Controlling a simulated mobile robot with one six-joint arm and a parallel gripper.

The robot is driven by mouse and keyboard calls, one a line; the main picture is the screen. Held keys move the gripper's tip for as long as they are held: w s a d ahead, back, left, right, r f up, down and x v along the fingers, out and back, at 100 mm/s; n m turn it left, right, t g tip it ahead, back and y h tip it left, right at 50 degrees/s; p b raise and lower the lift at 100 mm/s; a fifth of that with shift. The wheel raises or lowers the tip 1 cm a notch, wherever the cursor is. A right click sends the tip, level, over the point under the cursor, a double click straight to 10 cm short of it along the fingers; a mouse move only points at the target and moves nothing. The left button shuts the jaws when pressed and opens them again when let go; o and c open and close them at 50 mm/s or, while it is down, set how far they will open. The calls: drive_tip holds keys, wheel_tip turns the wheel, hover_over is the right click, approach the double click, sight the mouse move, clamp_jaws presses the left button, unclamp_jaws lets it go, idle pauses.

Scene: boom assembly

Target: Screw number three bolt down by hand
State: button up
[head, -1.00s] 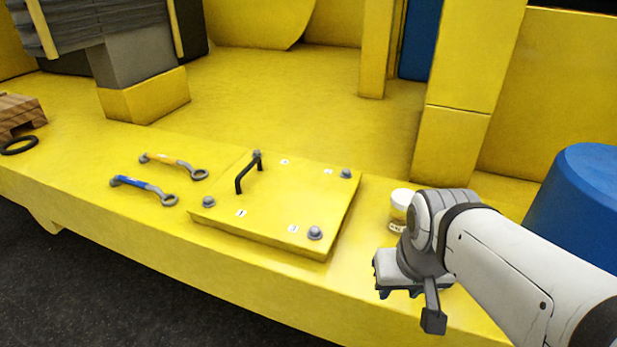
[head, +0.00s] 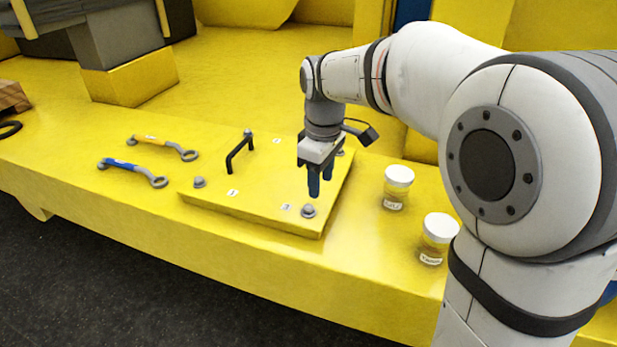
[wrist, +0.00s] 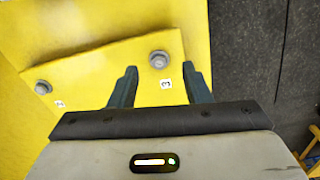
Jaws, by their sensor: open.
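The number three bolt (head: 308,211) is a grey hex-head bolt at the near right corner of the yellow cover plate (head: 240,205). Its number label (head: 287,207) lies beside it. In the wrist view the bolt (wrist: 158,59) shows with the "3" label (wrist: 166,83), between and just beyond the two fingertips. My gripper (head: 321,187) points down over the plate, open and empty, slightly behind and above this bolt. The fingers look apart from the bolt; the exact height is hard to tell. Another bolt (head: 340,152) is partly hidden behind my gripper.
A black handle (head: 238,152) rises from the plate, left of my gripper. Bolts also sit near left (head: 199,182) and far left (head: 248,133). A blue wrench (head: 135,171) and an orange wrench (head: 163,146) lie left. Two white-lidded jars (head: 397,187) (head: 438,238) stand right.

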sight(309, 207)
drive_tip(key=shift+w+a+f+n, duration=0.2)
drive_tip(key=shift+w+a+n, duration=0.2)
drive_tip(key=shift+w+a, duration=0.15)
drive_tip(key=shift+w+a+f+n, duration=0.15)
drive_tip(key=shift+w+a+n, duration=0.3)
drive_tip(key=shift+a, duration=0.15)
drive_tip(key=shift+a+f, duration=0.15)
drive_tip(key=shift+f, duration=0.15)
wheel_tip(309, 207, down, 7)
drive_tip(key=shift+f, duration=0.1)
drive_tip(key=c, duration=0.9)
drive_tip(key=shift+d, duration=0.25)
clamp_jaws()
drive_tip(key=shift+a, duration=0.15)
